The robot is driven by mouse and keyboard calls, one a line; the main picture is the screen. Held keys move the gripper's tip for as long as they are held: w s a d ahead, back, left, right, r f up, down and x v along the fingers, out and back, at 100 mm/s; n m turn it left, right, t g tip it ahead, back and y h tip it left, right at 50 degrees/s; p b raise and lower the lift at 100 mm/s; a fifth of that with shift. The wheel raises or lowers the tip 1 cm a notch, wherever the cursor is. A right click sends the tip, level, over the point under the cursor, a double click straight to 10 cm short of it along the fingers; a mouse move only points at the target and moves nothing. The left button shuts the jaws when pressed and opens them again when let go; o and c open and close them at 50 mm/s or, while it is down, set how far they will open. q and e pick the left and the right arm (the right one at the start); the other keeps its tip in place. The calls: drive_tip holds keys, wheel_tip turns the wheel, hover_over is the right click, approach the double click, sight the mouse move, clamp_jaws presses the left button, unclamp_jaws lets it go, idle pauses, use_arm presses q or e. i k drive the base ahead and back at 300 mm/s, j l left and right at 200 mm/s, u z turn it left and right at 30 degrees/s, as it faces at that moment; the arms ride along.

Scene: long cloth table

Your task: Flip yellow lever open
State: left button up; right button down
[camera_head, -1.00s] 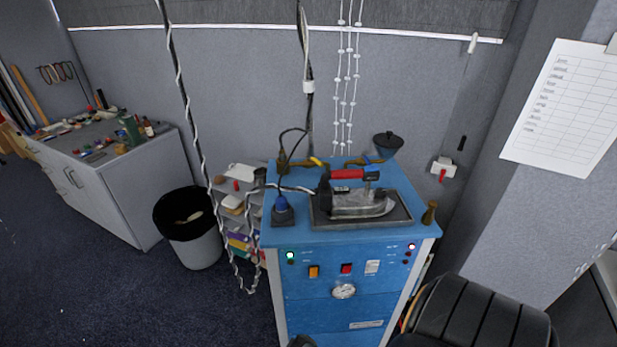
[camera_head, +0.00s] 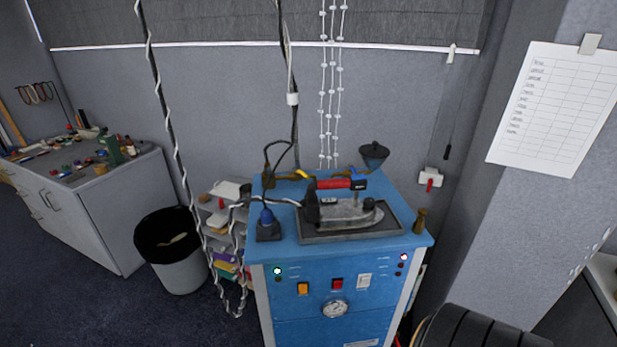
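A small yellow lever (camera_head: 303,173) sits on brass pipework at the back left of the blue steam station's top. It is small in the view, so I cannot tell its exact setting. The blue station (camera_head: 310,254) stands against the grey wall and has lights, switches and a gauge on its front. Neither of my grippers shows in the head view.
An iron with a red handle (camera_head: 342,184) rests on a dark tray in front of the lever. Cables hang nearby. A bin (camera_head: 172,270) and cabinet (camera_head: 95,215) are left. A black ribbed shape (camera_head: 478,328) is bottom right.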

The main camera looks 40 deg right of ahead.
sight(302, 172)
drive_tip(key=i+j+z, duration=0.15)
drive_tip(key=z, duration=0.3)
drive_tip(key=i+j+z, duration=0.2)
drive_tip(key=z, duration=0.3)
drive_tip(key=i+j+z, duration=0.1)
drive_tip(key=j+z, duration=0.15)
drive_tip(key=z, duration=0.2)
drive_tip(key=i+j+z, duration=0.1)
drive_tip(key=j, duration=0.55)
drive_tip(key=i+j+z, duration=0.1)
drive_tip(key=j, duration=0.6)
drive_tip(key=i+j+z, duration=0.15)
drive_tip(key=j, duration=0.55)
drive_tip(key=i+j+z, duration=0.1)
drive_tip(key=j, duration=0.6)
drive_tip(key=i, duration=0.1)
